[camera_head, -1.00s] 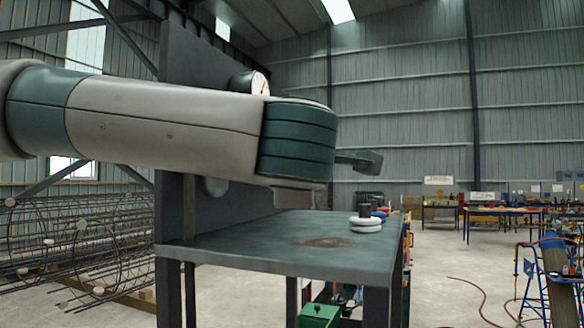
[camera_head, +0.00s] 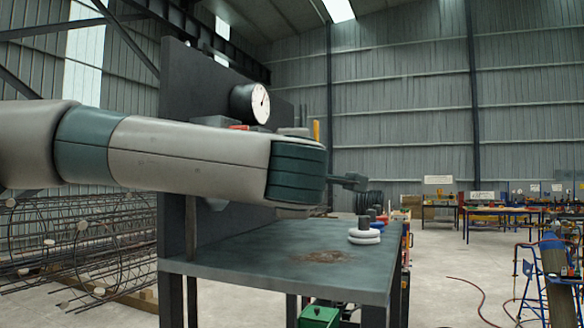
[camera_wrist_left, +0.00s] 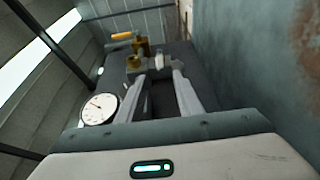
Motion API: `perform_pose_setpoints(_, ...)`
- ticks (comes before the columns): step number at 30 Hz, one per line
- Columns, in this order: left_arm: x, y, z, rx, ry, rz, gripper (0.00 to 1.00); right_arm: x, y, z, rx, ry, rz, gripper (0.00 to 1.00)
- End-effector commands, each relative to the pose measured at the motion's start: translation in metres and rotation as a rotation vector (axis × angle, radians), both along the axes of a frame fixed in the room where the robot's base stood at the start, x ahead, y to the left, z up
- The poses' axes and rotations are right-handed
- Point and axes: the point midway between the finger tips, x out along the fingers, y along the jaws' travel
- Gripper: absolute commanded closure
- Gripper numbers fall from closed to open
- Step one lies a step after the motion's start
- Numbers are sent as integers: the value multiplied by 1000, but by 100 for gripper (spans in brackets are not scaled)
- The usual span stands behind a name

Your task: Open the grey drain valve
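A brass fitting (camera_wrist_left: 140,48) with an orange lever (camera_wrist_left: 122,36) is on the dark panel in the left wrist view. A pale grey piece (camera_wrist_left: 162,60) sits beside it at my fingertips; I cannot tell if this is the grey drain valve's handle. My left gripper (camera_wrist_left: 160,72) points at the panel, its two pale fingers apart with a dark gap between them. Contact is unclear. In the head view my left forearm hides most of the fittings; a yellow lever (camera_head: 316,131), a grey part (camera_head: 293,131) and a red part (camera_head: 238,127) show above it. My right gripper is out of view.
A round white gauge (camera_head: 250,103) is on the upright dark panel (camera_head: 190,85); it also shows in the wrist view (camera_wrist_left: 99,108). The steel table (camera_head: 270,262) below has a rust patch and, at its right edge, white discs (camera_head: 364,236).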

Motion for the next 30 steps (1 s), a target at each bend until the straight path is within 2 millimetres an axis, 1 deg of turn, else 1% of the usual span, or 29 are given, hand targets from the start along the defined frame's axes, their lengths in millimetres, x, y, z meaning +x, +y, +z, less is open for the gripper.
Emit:
perform_pose_setpoints(1, 10, 1, 4, -1, 2, 1, 67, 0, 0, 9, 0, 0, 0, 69)
perform_pose_setpoints(9, 59, 4, 4, 0, 2, 1, 67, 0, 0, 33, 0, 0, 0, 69)
perform_pose_setpoints(15, 89, 7, 3, 0, 1, 0, 67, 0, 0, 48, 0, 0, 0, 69)
perform_pose_setpoints(21, 106, 8, 2, 0, 1, 0, 67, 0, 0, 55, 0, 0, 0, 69)
perform_pose_setpoints(30, 110, 8, 0, 1, -1, -1, 67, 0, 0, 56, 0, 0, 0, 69)
